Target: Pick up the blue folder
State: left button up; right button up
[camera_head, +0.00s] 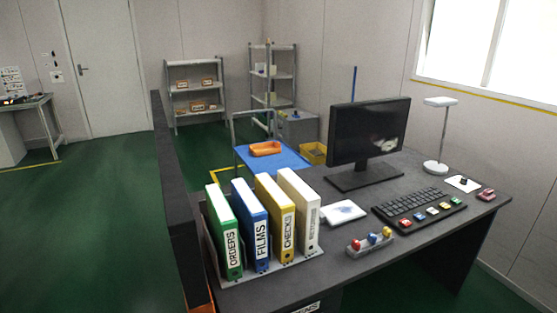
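The blue folder (250,226), labelled "FILMS", stands upright on a grey holder (284,265) at the near left of the dark desk (358,268). It is between a green folder (223,232) labelled "ORDERS" on its left and a yellow folder (275,219) labelled "CHECKS" on its right. A white folder (299,211) stands at the right end of the row. Its label is hard to read. Neither of my grippers is in view.
A dark partition (171,190) runs along the desk's left side. Right of the folders are a white pad (344,212), a stand with coloured knobs (371,243), a monitor (368,132), a keyboard (418,208) and a lamp (439,135). Green floor (90,220) at left is clear.

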aim_at(252, 216)
jog(key=k+j+z, duration=0.1)
jog(key=k+z, duration=0.5)
jog(key=z, duration=0.25)
